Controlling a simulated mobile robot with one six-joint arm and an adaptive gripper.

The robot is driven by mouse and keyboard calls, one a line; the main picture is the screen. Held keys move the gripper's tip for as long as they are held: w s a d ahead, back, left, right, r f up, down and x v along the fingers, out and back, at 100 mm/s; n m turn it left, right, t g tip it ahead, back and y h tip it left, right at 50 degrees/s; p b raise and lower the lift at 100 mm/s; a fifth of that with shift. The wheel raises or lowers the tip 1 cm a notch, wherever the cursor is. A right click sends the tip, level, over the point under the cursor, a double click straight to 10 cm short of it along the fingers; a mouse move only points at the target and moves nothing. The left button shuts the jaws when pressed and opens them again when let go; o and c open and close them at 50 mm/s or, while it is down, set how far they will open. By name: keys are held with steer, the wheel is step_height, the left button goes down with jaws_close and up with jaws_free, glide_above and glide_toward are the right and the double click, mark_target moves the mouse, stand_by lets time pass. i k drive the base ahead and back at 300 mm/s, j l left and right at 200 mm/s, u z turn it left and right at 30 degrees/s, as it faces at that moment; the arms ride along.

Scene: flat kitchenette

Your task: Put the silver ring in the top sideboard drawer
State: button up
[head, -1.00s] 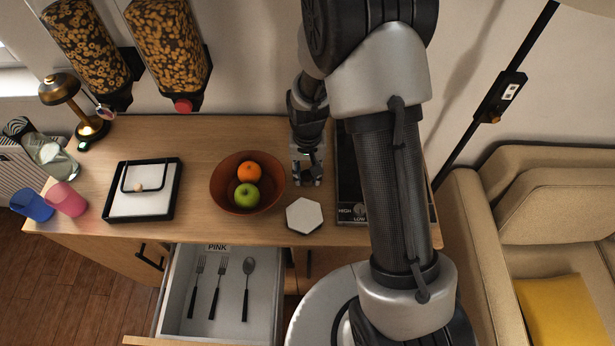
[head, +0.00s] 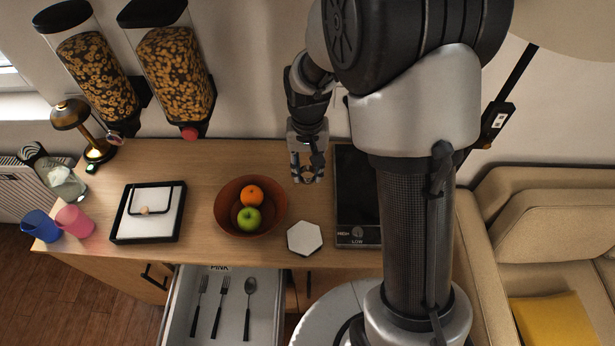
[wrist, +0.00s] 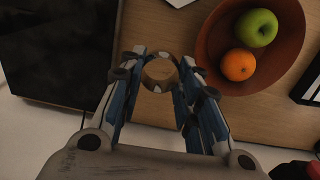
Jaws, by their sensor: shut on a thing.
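My gripper (head: 308,176) hangs over the sideboard top, between the bowl and the black hob. Its fingers are shut on a small round thing, taken to be the silver ring (wrist: 160,73), which sits between the fingertips in the wrist view. Wood tones show in its middle. In the head view the ring (head: 308,179) is small and partly covered by the fingers. The top sideboard drawer (head: 267,305) is pulled open at the front, below and left of my gripper. Two forks and a spoon lie in it, and a PINK label shows at its back.
A brown bowl (head: 226,222) with an orange and an apple stands left of my gripper. A white hexagonal coaster (head: 304,238) lies near the front edge. The black hob (head: 355,190) is on the right. A black-framed tray (head: 116,225), cups and a lamp stand left.

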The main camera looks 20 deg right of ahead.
mark_target(266, 304)
steer(key=k, duration=0.5)
steer(key=l+u, duration=0.1)
steer(key=u, duration=0.35)
steer(key=l+u, duration=0.1)
steer(key=u, duration=0.3)
steer(key=l+u, duration=0.1)
steer(key=u, duration=0.35)
steer(key=l+u, duration=0.1)
steer(key=u, duration=0.35)
